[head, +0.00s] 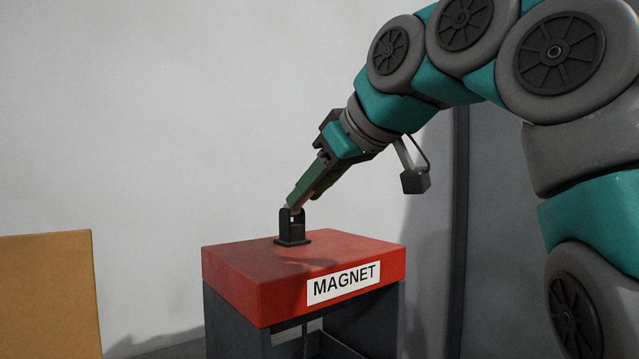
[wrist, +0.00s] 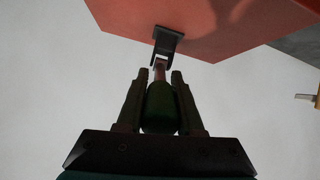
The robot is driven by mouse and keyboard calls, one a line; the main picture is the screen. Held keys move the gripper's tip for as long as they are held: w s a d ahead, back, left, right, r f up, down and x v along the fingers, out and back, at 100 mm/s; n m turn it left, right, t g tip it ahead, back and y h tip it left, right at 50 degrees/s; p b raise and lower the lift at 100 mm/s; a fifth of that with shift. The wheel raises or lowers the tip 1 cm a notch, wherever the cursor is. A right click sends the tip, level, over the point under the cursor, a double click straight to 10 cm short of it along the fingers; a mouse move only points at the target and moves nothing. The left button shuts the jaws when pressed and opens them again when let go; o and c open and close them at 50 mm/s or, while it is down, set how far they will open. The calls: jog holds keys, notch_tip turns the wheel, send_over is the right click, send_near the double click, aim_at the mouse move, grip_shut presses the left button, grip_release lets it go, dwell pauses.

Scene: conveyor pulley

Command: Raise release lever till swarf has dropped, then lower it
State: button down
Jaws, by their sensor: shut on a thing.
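The release lever has a green grip (wrist: 160,108) and a thin shaft, which pivots in a black bracket (head: 292,230) on top of the red block marked MAGNET (head: 235,290). My gripper (head: 299,196) is shut on the lever's grip; in the wrist view the fingers (wrist: 160,74) lie on either side of it. In the head view the lever slants up from the bracket toward the right, mostly hidden by my fingers. In the wrist view the bracket (wrist: 166,40) is just beyond the fingertips. No swarf can be made out.
The red block stands on dark grey legs (head: 238,338) with an open space beneath. A tan panel (head: 48,295) stands at the lower left. A grey panel with a dark edge (head: 461,200) is behind my arm. The pale wall behind is bare.

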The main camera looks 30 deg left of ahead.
dwell(0.5)
jog(key=c, duration=0.6)
grip_release()
jog(key=shift+a, duration=0.1)
jog(key=shift+o, duration=0.2)
jog(key=shift+r, duration=0.15)
